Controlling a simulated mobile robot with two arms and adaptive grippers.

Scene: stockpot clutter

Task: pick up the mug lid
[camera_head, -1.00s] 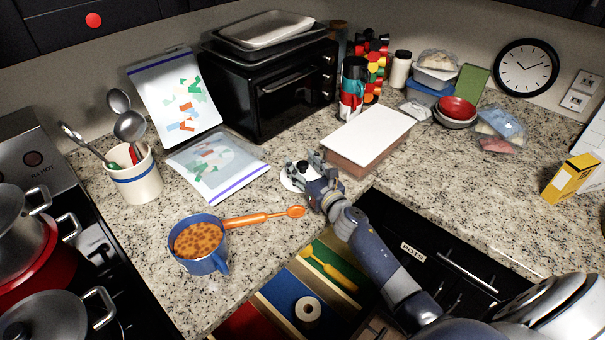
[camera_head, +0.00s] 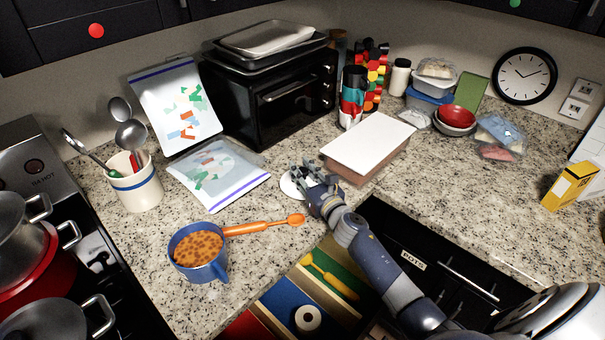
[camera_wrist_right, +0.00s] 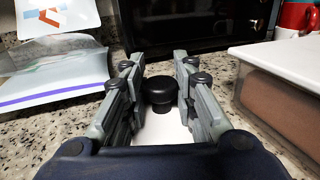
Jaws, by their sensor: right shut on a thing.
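The mug lid, a white disc (camera_head: 290,185) with a black knob (camera_wrist_right: 160,94), lies on the granite counter. In the head view it sits between the flat plastic bag and the box with the white lid, partly hidden by my right gripper (camera_head: 308,172). In the right wrist view, the fingers of my right gripper (camera_wrist_right: 158,88) stand on both sides of the knob and are shut on the lid. The white disc shows below the knob. A blue mug (camera_head: 199,251) full of brown food stands at the front left. My left gripper is not in view.
A box with a white lid (camera_head: 369,137) stands close right of the gripper, a plastic bag (camera_head: 217,172) to its left. An orange spoon (camera_head: 262,225) lies in front. The black toaster oven (camera_head: 270,95) is behind. An open drawer (camera_head: 290,300) is below the counter edge.

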